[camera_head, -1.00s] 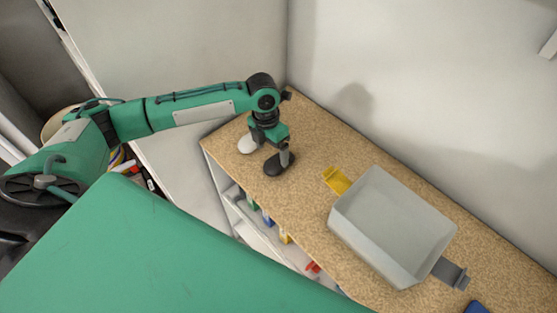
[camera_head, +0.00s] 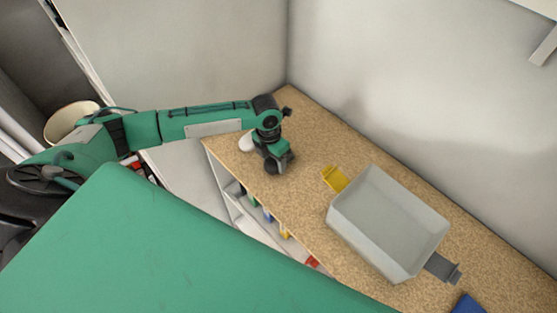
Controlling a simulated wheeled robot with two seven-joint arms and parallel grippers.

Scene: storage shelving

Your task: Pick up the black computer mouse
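The black computer mouse (camera_head: 271,169) lies on the cork-coloured shelf top, near its left end. Only a dark edge of it shows, because my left gripper covers most of it. My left gripper (camera_head: 278,163) is down right over the mouse, pointing at the shelf top. Its fingertips blend with the dark mouse, so I cannot tell whether they are open, shut or touching it. My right gripper is not in view.
A white rounded object (camera_head: 246,143) sits just left of my gripper. A yellow object (camera_head: 335,179) and a grey bin (camera_head: 352,236) stand to the right. A blue item (camera_head: 468,304) lies at the lower right. Walls rise behind the shelf top (camera_head: 310,137).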

